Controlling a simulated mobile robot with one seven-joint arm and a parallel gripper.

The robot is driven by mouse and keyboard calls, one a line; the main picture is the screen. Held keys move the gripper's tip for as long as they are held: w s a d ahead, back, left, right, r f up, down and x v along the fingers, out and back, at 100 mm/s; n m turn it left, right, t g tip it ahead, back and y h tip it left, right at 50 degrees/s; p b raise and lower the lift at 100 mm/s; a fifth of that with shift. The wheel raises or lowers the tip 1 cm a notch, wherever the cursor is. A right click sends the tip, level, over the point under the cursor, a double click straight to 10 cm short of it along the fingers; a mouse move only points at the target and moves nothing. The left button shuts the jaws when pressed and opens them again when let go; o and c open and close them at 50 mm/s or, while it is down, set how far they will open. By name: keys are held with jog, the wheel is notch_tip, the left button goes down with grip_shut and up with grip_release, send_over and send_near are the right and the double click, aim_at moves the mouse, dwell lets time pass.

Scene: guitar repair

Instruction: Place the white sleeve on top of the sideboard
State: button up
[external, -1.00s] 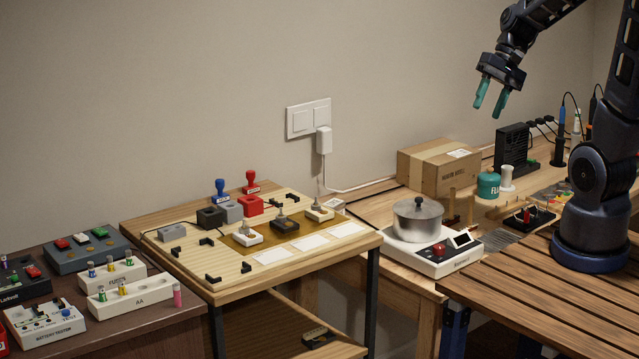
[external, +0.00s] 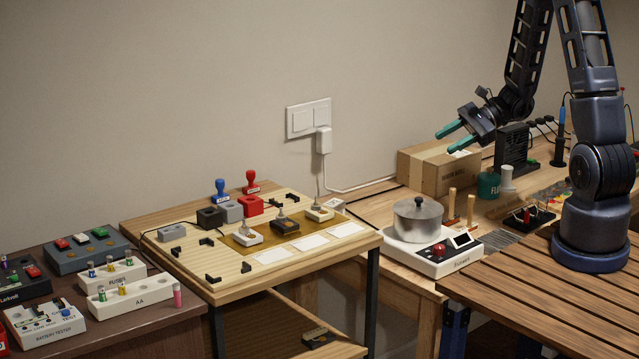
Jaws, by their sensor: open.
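My gripper (external: 445,141) is open and empty. It is in the air in front of the wall, above the cardboard box, with its teal fingers pointing left and slightly down. No thing in view is plainly marked as the white sleeve. A small white spool-shaped piece (external: 506,178) stands beside the teal can on the workbench and may be it, but I cannot tell. The dark brown cabinet top (external: 150,335) at the lower left may be the sideboard. It carries white FUSES and AA holders, a battery tester and grey button boxes.
A steel pot (external: 417,220) stands on a white appliance (external: 440,258) at the bench's left end. The cardboard box (external: 425,172) and teal can (external: 487,186) stand behind. A wooden table (external: 190,284) with stamps and small blocks is in the middle. The slatted bench (external: 540,305) is clear in front.

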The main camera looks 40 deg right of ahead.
jog(key=w+d+f+m+t+h, duration=0.1)
jog(key=d+f+m+t, duration=0.1)
jog(key=f, duration=0.4)
jog(key=w+d+f+m+t+h, duration=0.1)
jog(key=d+f+m+t+h, duration=0.1)
jog(key=d+f+m, duration=0.3)
jog(key=w+d+f+m+t+h, duration=0.1)
jog(key=w+d+f+m+t, duration=0.1)
jog(key=d+f+m, duration=0.2)
jog(key=shift+d+f+m+h, duration=0.2)
jog(key=shift+f+m+h, duration=0.1)
jog(key=shift+f, duration=1.15)
jog(key=shift+x, duration=5.3)
jog(key=shift+w+d+r, duration=0.15)
grip_shut()
